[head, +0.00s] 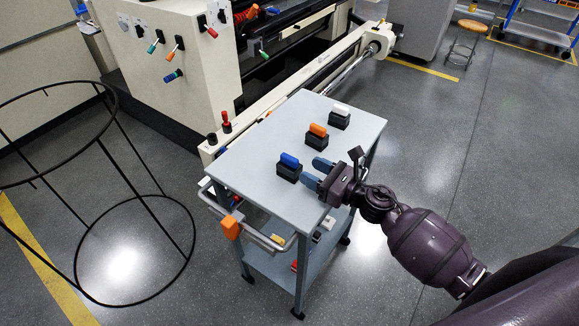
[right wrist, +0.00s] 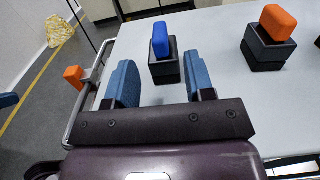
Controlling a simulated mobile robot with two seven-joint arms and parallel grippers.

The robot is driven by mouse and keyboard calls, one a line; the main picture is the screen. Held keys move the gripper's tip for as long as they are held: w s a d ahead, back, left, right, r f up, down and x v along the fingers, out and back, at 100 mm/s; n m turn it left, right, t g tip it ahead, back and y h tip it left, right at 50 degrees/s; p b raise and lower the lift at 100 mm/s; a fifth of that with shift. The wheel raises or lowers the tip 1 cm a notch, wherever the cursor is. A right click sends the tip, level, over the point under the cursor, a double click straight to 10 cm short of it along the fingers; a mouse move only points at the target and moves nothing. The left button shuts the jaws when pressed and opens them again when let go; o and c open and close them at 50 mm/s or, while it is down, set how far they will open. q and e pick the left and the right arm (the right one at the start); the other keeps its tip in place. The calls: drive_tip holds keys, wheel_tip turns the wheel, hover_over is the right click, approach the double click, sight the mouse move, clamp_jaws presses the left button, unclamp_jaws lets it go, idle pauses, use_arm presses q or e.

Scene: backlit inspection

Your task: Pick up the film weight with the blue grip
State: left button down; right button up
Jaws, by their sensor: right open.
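The film weight with the blue grip (head: 289,166) stands upright on the grey cart top (head: 259,150), nearest the cart's front left. It also shows in the right wrist view (right wrist: 163,62), a black block with a blue grip on top, ahead of the gap between my fingers. My right gripper (head: 315,173) is open and empty, just to the right of this weight with its fingers pointing at it. The fingers also show in the right wrist view (right wrist: 161,84), apart from the weight.
A weight with an orange grip (head: 316,136) and one with a white grip (head: 339,117) stand further back on the cart top. A cream machine (head: 193,75) is behind the cart. A black wire frame (head: 115,210) stands on the floor at left.

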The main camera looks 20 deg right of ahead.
sight(298, 163)
drive_tip(key=shift+p+x, duration=0.3)
drive_tip(key=shift+x, duration=3.4)
drive_tip(key=shift+c, duration=0.3)
drive_tip(key=c, duration=0.8)
